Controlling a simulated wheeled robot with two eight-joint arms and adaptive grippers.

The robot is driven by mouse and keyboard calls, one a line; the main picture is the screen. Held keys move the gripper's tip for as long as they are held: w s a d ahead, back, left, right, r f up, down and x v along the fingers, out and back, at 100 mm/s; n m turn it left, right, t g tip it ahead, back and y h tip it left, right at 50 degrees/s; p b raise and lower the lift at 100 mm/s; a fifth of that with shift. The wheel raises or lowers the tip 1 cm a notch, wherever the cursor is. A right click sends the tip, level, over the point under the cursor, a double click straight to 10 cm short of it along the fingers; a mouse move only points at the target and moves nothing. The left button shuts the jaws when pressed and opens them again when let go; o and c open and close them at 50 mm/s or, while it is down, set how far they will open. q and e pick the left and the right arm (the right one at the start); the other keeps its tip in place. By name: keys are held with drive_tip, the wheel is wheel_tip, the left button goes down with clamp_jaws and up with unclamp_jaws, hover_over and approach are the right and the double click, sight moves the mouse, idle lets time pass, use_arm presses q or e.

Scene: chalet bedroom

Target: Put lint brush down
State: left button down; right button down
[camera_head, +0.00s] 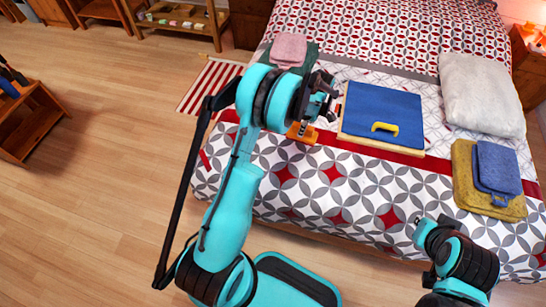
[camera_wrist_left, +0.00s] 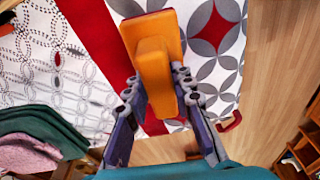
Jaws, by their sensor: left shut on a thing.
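The lint brush appears to be the orange thing (camera_wrist_left: 158,62) between the fingers of my left gripper (camera_wrist_left: 158,88) in the left wrist view. My left gripper is shut on it, one finger on each side. In the head view the orange brush (camera_head: 302,134) shows below my left gripper (camera_head: 310,115), over the near edge of the bed (camera_head: 330,185), left of a blue board. I cannot tell whether the brush touches the bed cover. My right arm shows at the lower right of the head view, but its fingers do not show.
The blue board (camera_head: 372,108) with a yellow handle lies on the bed. Right of it are a white pillow (camera_head: 480,95) and folded yellow and blue cloths (camera_head: 488,180). A pink cloth (camera_head: 288,48) lies behind my left gripper. Patterned cover in front of the board is clear.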

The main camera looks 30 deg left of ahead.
use_arm(q)
drive_tip(key=shift+w+a+f+n, duration=0.1)
drive_tip(key=shift+a+f+n, duration=0.2)
drive_tip(key=shift+f+n, duration=0.1)
drive_tip(key=s+a+f+b, duration=0.2)
drive_tip(key=f, duration=0.1)
drive_tip(key=s+a+f+b, duration=0.2)
drive_tip(key=s+a+f, duration=0.1)
drive_tip(key=f, duration=0.1)
drive_tip(key=s+a+f+b, duration=0.2)
drive_tip(key=s+a+f, duration=0.1)
drive_tip(key=f, duration=0.1)
drive_tip(key=shift+b, duration=0.35)
drive_tip(key=shift+r, duration=0.1)
drive_tip(key=c, duration=1.3)
unclamp_jaws()
